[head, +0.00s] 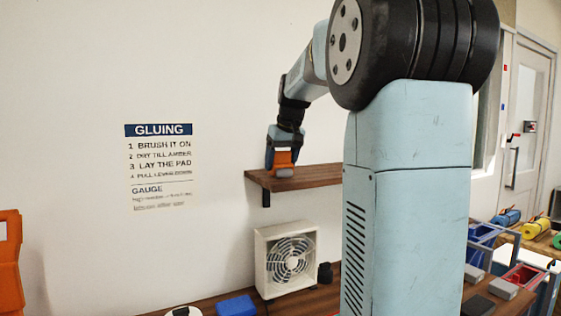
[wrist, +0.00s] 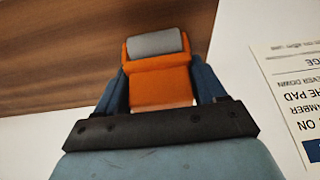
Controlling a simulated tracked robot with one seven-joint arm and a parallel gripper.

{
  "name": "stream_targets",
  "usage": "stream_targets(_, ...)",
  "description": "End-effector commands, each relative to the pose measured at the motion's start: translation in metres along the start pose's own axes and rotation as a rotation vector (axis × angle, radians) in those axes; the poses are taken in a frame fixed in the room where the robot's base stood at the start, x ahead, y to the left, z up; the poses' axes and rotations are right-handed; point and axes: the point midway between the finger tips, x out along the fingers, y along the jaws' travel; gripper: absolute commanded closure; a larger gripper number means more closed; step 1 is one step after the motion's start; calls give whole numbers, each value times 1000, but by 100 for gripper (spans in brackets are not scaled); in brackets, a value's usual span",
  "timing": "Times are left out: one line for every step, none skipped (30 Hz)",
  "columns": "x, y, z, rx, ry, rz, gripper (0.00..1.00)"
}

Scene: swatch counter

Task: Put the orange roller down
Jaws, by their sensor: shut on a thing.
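The orange roller (head: 283,158) is in my gripper (head: 282,165), which is at the left end of the brown wall shelf (head: 318,177) in the head view. In the wrist view, the roller (wrist: 160,82) shows an orange body with a grey cylinder at its far end. The blue fingers of my gripper (wrist: 160,90) are shut on its sides. The shelf (wrist: 60,50) fills the upper left behind the roller. I cannot tell whether the roller touches the shelf. The shelf's right part is hidden behind my arm's column.
A white box fan (head: 288,258) stands on the bench below the shelf, with a blue block (head: 236,306) to its left. A gluing sign (head: 160,167) is on the wall. The visible shelf top right of my gripper is clear.

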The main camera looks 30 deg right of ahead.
Motion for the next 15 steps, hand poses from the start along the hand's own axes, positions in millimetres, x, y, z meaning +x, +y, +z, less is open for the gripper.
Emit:
stream_targets(2,0,1,0,-2,-1,63)
stream_targets(3,0,1,0,-2,-1,63)
stream_targets(4,0,2,0,-3,-1,63)
stream_targets(5,0,2,-1,-3,-1,63)
stream_targets(6,0,3,-1,-4,-1,63)
stream_targets(7,-1,3,-1,-5,-2,63)
stream_targets(8,-1,4,-1,-6,-2,63)
stream_targets(9,-1,4,-1,-7,-3,63)
stream_targets(10,-1,5,-1,-9,-3,63)
stream_targets(12,-1,6,-1,-10,-3,63)
stream_targets(13,-1,6,-1,-11,-4,63)
stream_targets(14,-1,6,-1,-12,-4,63)
stream_targets(14,-1,6,-1,-13,-4,63)
stream_targets(14,-1,6,-1,-14,-5,63)
stream_targets(15,-1,7,-1,-15,-5,27)
